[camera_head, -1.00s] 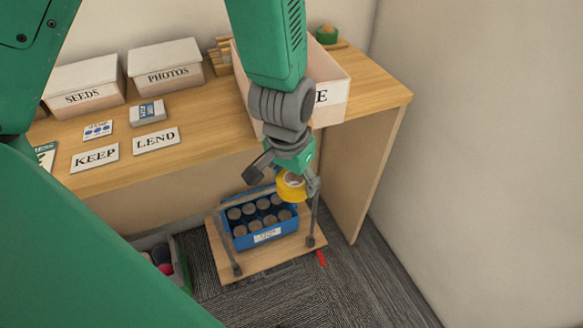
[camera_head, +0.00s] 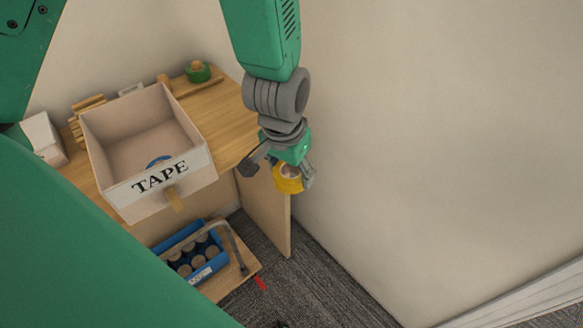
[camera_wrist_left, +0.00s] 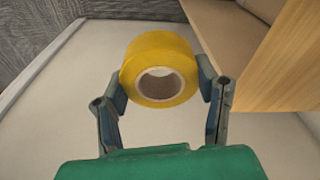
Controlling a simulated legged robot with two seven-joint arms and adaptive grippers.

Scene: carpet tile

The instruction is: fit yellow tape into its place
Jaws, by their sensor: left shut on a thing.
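The yellow tape (camera_head: 287,180) is a roll with a pale core, held in my left gripper (camera_head: 283,171). In the left wrist view the yellow tape (camera_wrist_left: 160,70) sits between the two fingers of my left gripper (camera_wrist_left: 163,95), its hole facing the camera. In the head view it is to the right of the desk, in front of the plain wall. The open box labelled TAPE (camera_head: 190,179) stands on the desk, left of my left gripper. A blue ring (camera_head: 158,162) shows inside it, partly hidden by the front wall. My right gripper is not in view.
The wooden desk (camera_head: 232,122) has a side panel (camera_head: 264,208) near the gripper. A green roll (camera_head: 198,71) is on a wooden holder at the back. A blue crate of cans (camera_head: 196,254) sits on a low board. A red item (camera_head: 260,283) lies nearby.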

